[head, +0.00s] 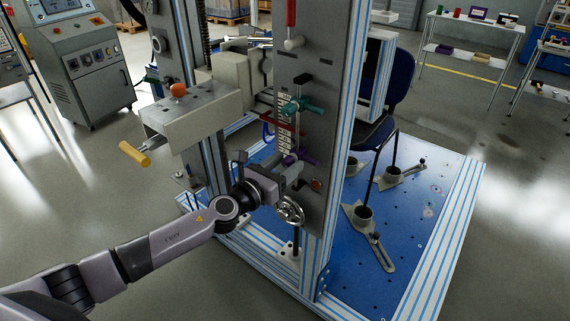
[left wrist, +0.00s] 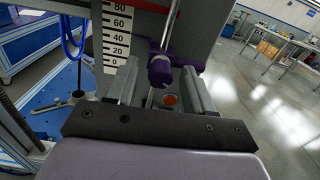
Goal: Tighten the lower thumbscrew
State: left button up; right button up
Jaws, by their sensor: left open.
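In the left wrist view the purple knob (left wrist: 160,73) is between and just past the tips of my open left gripper (left wrist: 160,85). A gap shows at both sides of the knob, and I cannot tell whether either finger touches it. A second purple end (left wrist: 189,56) shows behind it. A teal thumbscrew (head: 303,106) is higher on the column. My right gripper is out of view.
A numbered white scale (left wrist: 117,38) stands beside the knob. A handwheel (head: 290,211) and a red button (head: 316,184) are close to my gripper. A box with an orange knob (head: 178,90) juts out at the upper left. A blue base plate (head: 408,215) with clamps lies behind.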

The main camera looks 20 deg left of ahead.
pick_arm(q)
jog(key=v, duration=0.7)
jog(key=shift+w, duration=0.1)
jog(key=s+f+m+g+y+p, duration=0.2)
jog(key=s+f+m, duration=0.6)
jog(key=s+m, duration=0.4)
jog(key=s+f+m+g+y+p, duration=0.1)
jog(key=s+f+m+g, duration=0.3)
jog(key=m, duration=1.8)
jog(key=s+d+f+y, duration=0.1)
jog(key=s+f, duration=0.3)
jog(key=s, duration=0.5)
jog(key=shift+s+m+g+p, duration=0.25)
jog(key=shift+m+g+p, duration=0.05)
jog(key=shift+m+p, duration=0.1)
